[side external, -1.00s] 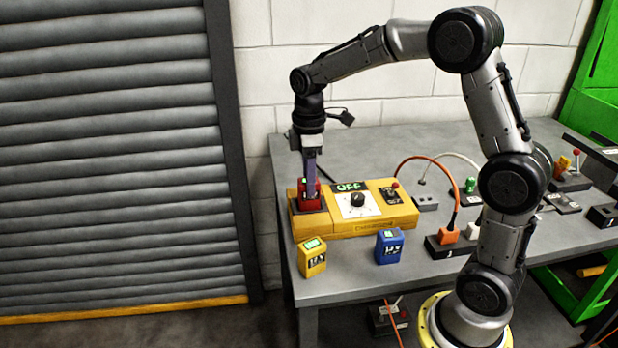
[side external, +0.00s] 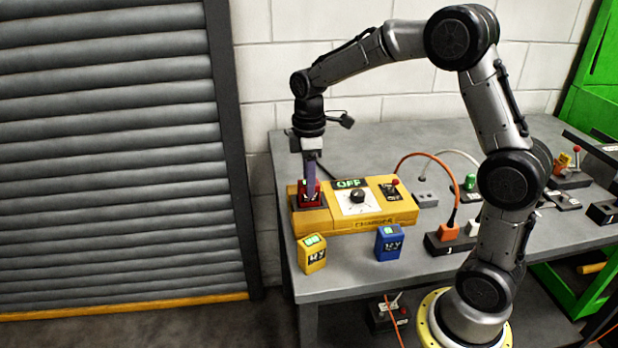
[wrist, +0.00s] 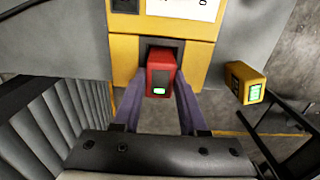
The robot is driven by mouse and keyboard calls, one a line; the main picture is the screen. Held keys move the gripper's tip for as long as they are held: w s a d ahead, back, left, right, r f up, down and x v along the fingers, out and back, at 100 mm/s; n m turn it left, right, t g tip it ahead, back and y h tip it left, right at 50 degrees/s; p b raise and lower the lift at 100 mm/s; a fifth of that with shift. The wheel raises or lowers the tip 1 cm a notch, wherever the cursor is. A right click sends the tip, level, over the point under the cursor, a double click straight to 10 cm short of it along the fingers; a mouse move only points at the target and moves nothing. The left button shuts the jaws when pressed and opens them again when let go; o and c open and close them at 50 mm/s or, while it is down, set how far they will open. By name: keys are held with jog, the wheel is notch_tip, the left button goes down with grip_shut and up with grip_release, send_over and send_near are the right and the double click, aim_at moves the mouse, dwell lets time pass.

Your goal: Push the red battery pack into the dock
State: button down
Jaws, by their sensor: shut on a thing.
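The red battery pack (side external: 309,197) is upright in the dark dock (side external: 297,203) at the left end of the yellow charger (side external: 345,222). Only its upper part shows in the side view. The wrist view shows the red pack (wrist: 161,75) with its green display, between my purple fingers. My gripper (side external: 310,184) is shut on the pack from above, and its fingers also show in the wrist view (wrist: 161,88). The charger's display reads OFF. How deep the pack sits in the dock is hidden.
A yellow pack (side external: 312,254) and a blue pack (side external: 389,243) stand in front of the charger. A black socket block (side external: 450,243) with an orange plug (side external: 450,232) is to the right. The table's left edge is close to the charger.

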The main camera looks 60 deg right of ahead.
jog(key=shift+f, duration=0.45)
jog(key=shift+c, duration=1.8)
grip_release()
jog(key=o, duration=0.3)
jog(key=shift+r, duration=3.5)
